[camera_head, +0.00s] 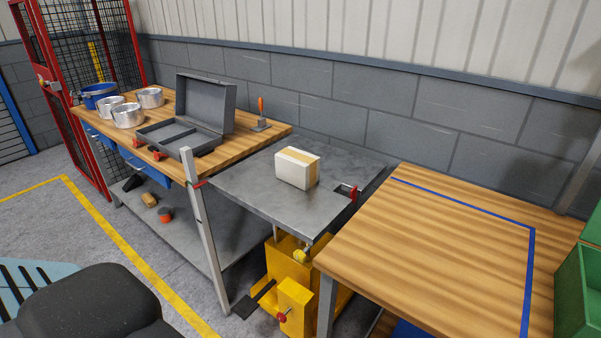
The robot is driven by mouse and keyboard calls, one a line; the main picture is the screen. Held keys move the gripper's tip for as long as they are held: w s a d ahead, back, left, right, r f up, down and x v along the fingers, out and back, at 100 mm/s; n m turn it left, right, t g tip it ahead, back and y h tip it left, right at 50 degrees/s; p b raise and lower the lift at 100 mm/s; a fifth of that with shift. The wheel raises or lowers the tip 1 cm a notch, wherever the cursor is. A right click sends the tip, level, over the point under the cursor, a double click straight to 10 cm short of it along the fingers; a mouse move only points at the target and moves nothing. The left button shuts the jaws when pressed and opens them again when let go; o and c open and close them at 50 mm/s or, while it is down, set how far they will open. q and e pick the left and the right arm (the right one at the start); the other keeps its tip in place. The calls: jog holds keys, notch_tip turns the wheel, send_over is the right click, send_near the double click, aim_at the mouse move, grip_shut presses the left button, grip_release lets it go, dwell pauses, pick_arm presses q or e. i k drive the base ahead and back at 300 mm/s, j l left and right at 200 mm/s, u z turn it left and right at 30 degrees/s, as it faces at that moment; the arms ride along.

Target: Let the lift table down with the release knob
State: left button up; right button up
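The lift table's grey metal top (240,183) stands between two wooden benches, roughly level with them. A white box with a tan band (297,168) sits on it. Below is its yellow base (290,262), with a smaller yellow box (296,303) at the front. A red knob (282,317) sticks out of that box's front; it looks like the release knob. A black pedal (245,306) lies left of it. Another red-handled part (347,191) is at the top's right edge. Neither of my grippers is in view.
The left bench (262,143) holds metal pots (128,116), a blue bucket (98,95) and an open grey case (205,105). A grey post (205,235) stands at the lift table's left. The right bench (440,255) has blue tape and a green bin (580,290).

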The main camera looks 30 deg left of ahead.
aim_at(282, 317)
jog(key=u, duration=1.25)
jog(key=j+z, duration=0.2)
jog(key=z, duration=0.2)
jog(key=j+z, duration=0.25)
jog(key=z, duration=0.2)
jog(key=j+z, duration=0.4)
jog(key=j, duration=0.5)
jog(key=k+j, duration=0.1)
jog(key=j, duration=0.35)
jog(key=k+j+z, duration=0.1)
jog(key=j, duration=0.4)
jog(key=k+j, duration=0.1)
jog(key=j, duration=0.35)
jog(key=k+j+z, duration=0.1)
jog(key=j, duration=0.8)
